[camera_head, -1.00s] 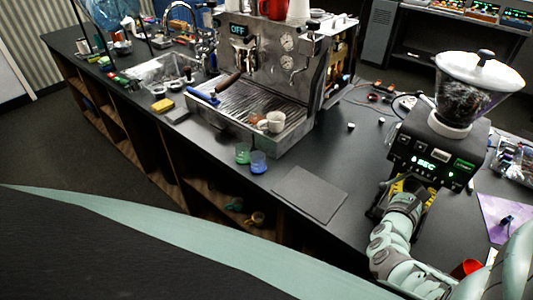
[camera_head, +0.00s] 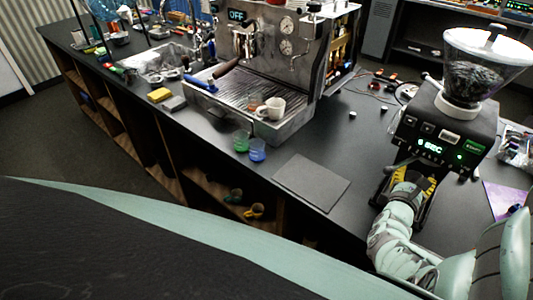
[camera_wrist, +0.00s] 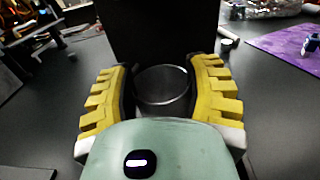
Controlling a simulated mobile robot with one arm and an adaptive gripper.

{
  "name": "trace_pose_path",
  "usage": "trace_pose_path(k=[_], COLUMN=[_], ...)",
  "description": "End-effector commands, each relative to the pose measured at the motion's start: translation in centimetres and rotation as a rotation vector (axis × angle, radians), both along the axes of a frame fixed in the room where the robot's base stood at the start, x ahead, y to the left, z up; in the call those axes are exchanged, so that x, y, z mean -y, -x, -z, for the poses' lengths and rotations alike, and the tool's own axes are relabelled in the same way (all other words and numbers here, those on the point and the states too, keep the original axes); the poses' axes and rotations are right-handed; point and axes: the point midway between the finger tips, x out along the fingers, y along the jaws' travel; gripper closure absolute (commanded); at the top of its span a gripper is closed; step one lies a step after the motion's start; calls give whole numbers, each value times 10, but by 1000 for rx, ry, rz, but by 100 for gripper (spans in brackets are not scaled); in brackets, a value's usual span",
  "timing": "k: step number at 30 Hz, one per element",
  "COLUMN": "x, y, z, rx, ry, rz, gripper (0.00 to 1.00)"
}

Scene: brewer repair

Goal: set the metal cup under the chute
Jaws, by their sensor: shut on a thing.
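The metal cup (camera_wrist: 162,85) sits between the yellow-padded fingers in the wrist view, and its round rim shows. My gripper (camera_wrist: 160,95) is shut on the cup. In the head view my gripper (camera_head: 413,184) is low at the front of the black coffee grinder (camera_head: 445,132), below its lit display. The cup is hidden there by the gripper and grinder. The grinder's dark body stands just beyond the cup in the wrist view. The chute outlet itself cannot be made out, so I cannot tell its exact alignment with the cup.
The espresso machine (camera_head: 270,55) stands left of the grinder, with a white cup (camera_head: 271,108) on its tray. Green (camera_head: 241,141) and blue (camera_head: 257,150) cups stand in front. A dark mat (camera_head: 311,181) lies left of my gripper. A purple cloth (camera_head: 507,199) lies at right.

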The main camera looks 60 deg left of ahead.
Motion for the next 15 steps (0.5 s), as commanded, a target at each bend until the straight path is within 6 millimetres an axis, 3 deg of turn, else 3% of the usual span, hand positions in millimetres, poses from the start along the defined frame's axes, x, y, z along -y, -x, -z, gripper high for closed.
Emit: trace_pose_path(k=[5,6,13,15], x=[-1,0,1,1], y=[0,0,0,0], z=[5,4,3,3], rx=[0,0,0,0], ry=[0,0,0,0], rz=[-1,-1,2,2], gripper=[88,43,19,16])
